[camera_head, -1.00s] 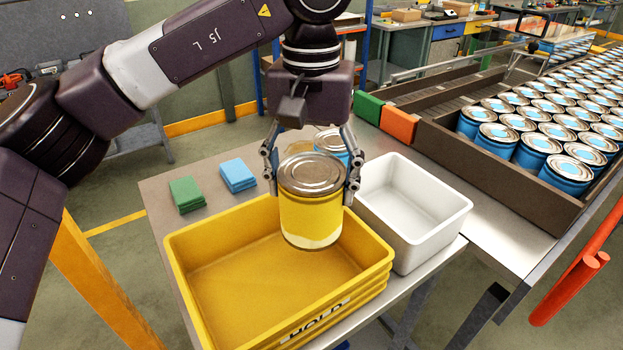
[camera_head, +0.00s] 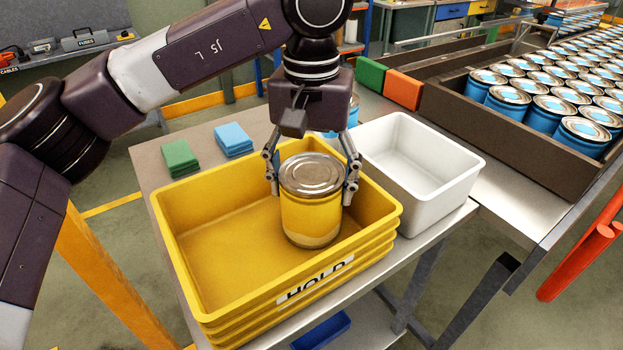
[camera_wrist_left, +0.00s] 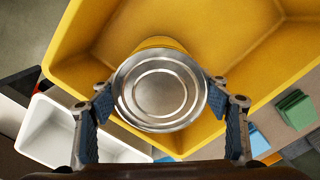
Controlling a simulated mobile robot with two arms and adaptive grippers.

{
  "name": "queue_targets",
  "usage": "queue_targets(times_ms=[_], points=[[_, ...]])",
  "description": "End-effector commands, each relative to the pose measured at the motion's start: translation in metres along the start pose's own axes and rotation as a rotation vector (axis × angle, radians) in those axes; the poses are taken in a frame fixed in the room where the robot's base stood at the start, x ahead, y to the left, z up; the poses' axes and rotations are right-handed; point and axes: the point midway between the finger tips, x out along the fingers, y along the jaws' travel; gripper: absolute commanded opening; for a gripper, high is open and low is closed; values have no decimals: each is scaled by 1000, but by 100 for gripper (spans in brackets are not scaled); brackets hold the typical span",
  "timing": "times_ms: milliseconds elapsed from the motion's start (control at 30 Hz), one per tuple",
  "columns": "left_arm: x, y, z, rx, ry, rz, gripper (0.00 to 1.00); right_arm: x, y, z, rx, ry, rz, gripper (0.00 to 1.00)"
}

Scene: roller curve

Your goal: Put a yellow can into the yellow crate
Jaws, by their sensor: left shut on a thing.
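A yellow can (camera_head: 311,212) with a silver lid is held upright between the fingers of my left gripper (camera_head: 312,182). The left gripper is shut on the can's sides. The can is inside the outline of the yellow crate (camera_head: 185,262), towards its right end, with its lower part below the rim level. I cannot tell whether its base touches the crate floor. In the left wrist view the can's lid (camera_wrist_left: 160,90) sits between the blue finger pads, with the yellow crate (camera_wrist_left: 215,40) around and beyond it. My right gripper is in neither view.
A white bin (camera_head: 425,180) stands right of the crate. Green cloths (camera_head: 180,158) and blue cloths (camera_head: 234,141) lie behind it. A blue can (camera_head: 352,112) is partly hidden behind my gripper. Many blue cans (camera_head: 540,115) fill the railed conveyor at right.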

Motion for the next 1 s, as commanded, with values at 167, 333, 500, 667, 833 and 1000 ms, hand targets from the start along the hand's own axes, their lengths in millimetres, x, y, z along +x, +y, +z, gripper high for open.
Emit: queue_targets(times_ms=[167,333,500,667,833,1000], points=[[-1,0,0,0,1,0,38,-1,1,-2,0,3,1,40],[-1,0,0,0,1,0,88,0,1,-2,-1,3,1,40],[-1,0,0,0,0,0,90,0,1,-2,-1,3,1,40],[0,0,0,0,0,0,90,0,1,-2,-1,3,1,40],[-1,0,0,0,0,0,90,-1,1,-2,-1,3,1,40],[-11,0,0,0,0,0,90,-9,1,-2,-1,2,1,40]])
